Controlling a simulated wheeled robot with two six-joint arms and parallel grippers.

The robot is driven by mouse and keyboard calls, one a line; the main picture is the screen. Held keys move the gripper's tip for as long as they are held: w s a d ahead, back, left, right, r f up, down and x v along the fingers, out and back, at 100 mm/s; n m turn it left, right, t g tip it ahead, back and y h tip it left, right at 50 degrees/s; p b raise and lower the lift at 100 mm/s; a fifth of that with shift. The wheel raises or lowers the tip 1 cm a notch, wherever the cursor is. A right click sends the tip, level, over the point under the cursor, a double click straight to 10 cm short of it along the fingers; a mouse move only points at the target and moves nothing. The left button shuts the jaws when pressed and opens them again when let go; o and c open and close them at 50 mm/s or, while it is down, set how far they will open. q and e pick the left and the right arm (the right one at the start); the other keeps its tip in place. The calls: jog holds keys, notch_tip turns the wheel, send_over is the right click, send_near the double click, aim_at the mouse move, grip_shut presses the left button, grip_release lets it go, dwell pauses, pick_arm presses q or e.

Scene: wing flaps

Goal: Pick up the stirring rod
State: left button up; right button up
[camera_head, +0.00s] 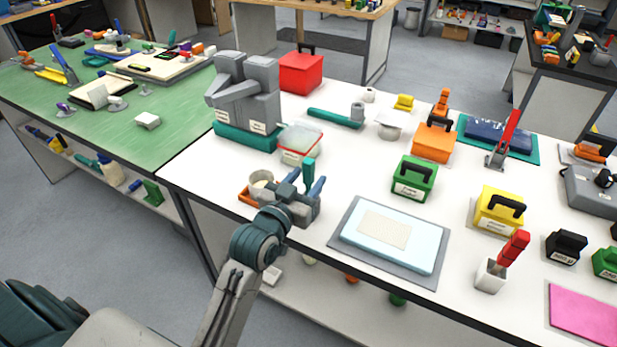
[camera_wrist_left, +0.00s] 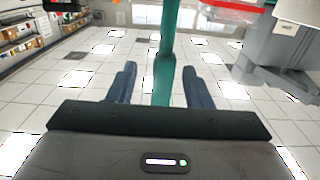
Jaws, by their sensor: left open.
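A teal rod (camera_head: 309,168), which appears to be the stirring rod, stands upright near the front edge of the white table. My left gripper (camera_head: 305,187) is at the rod, with its two blue-grey fingers open on either side of it. In the left wrist view the teal rod (camera_wrist_left: 165,60) runs between the spread fingers, with a visible gap on both sides. The rod's lower end is hidden behind the gripper in the head view. My right gripper is not in view.
A whitish cup (camera_head: 262,184) on an orange base stands just left of my left gripper. A clear box with a red rim (camera_head: 300,143) and a grey machine (camera_head: 243,95) stand behind. A pale blue pad (camera_head: 390,237) lies to the right.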

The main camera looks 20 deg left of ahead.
pick_arm(q)
jog(key=w+p, duration=0.1)
jog(key=w, duration=0.2)
jog(key=shift+w, duration=0.45)
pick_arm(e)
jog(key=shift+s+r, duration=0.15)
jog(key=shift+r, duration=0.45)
pick_arm(q)
grip_shut()
